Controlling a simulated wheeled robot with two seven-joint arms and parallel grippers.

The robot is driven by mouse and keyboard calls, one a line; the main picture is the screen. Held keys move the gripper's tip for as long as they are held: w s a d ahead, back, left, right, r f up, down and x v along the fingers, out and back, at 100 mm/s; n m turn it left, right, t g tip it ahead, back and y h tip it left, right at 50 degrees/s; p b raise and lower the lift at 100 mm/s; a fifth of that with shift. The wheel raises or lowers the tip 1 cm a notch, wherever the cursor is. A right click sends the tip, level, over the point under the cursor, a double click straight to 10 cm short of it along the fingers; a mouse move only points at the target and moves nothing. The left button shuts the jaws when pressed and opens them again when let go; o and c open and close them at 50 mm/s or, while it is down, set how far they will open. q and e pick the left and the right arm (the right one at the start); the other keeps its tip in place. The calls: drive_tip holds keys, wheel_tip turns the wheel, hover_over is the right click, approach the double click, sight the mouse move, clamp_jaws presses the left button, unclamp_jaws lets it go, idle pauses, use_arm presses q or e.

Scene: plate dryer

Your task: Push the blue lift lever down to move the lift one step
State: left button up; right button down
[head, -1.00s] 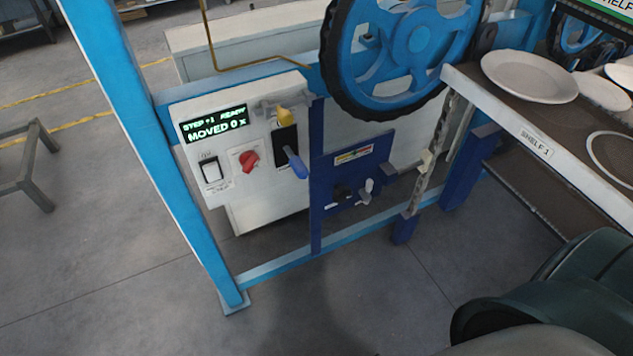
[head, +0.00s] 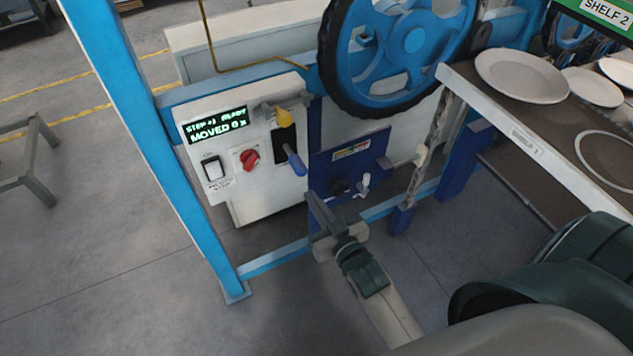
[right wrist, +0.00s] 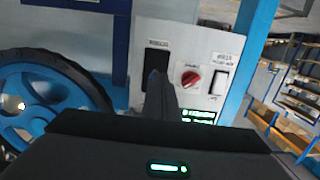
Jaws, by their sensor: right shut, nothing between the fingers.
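The blue lift lever (head: 295,161) sticks out from a black slotted plate (head: 284,145) on the white control panel (head: 222,172) in the head view. My right gripper (head: 314,203) is shut and empty. In the head view its fingertips show below and slightly right of the lever, in front of the dark blue plate. In the right wrist view the shut fingers (right wrist: 157,92) point at the panel and cover the lower part of the black plate (right wrist: 155,62); I cannot make out the lever there. The display (head: 216,124) reads "MOVED 0 x". My left gripper is not in view.
A red knob (head: 249,159) and a white switch (head: 213,167) sit left of the lever. A yellow part (head: 284,116) is above it. A dark blue plate (head: 350,165) stands to its right, under a large blue wheel (head: 414,42). A shelf with plates (head: 520,76) is at right.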

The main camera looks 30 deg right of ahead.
drive_tip(key=t, duration=0.1)
approach(298, 162)
drive_tip(key=r, duration=0.2)
drive_tip(key=shift+s+f, duration=0.1)
drive_tip(key=shift+f, duration=0.05)
drive_tip(key=w+b, duration=0.1)
drive_tip(key=w, duration=0.5)
drive_tip(key=shift+w+f+b, duration=0.15)
drive_tip(key=shift+w+b, duration=0.05)
drive_tip(key=shift+b, duration=0.15)
drive_tip(key=shift+w, duration=2.05)
drive_tip(key=shift+f, duration=0.2)
